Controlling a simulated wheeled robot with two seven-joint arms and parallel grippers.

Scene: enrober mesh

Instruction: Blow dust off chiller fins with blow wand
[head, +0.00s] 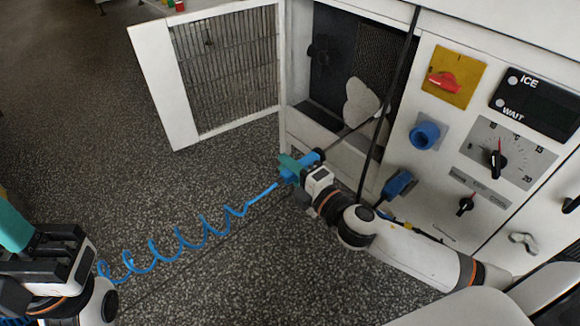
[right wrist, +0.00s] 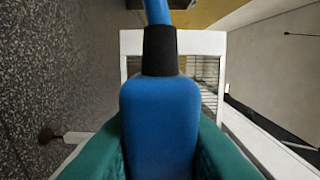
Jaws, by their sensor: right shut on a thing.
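My right gripper (head: 298,166) is shut on the blue blow wand (right wrist: 160,120). In the right wrist view its handle sits between the teal fingers, with a black collar and blue hose at the top. In the head view a thin dark tube runs from the wand up right toward the chiller opening. Dark chiller fins (head: 380,55) show inside. A pale grey dust patch (head: 361,102) lies in front of their lower part; the tube's tip is hard to make out near it. My left gripper (head: 15,225) is at the lower left; its jaw gap is hidden.
A blue coiled hose (head: 165,250) stretches over the speckled floor. The white grille door (head: 225,70) stands open at left. A dark cable (head: 390,100) hangs before the opening. A red switch (head: 443,80), blue socket (head: 425,135) and dial (head: 497,155) are on the right panel.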

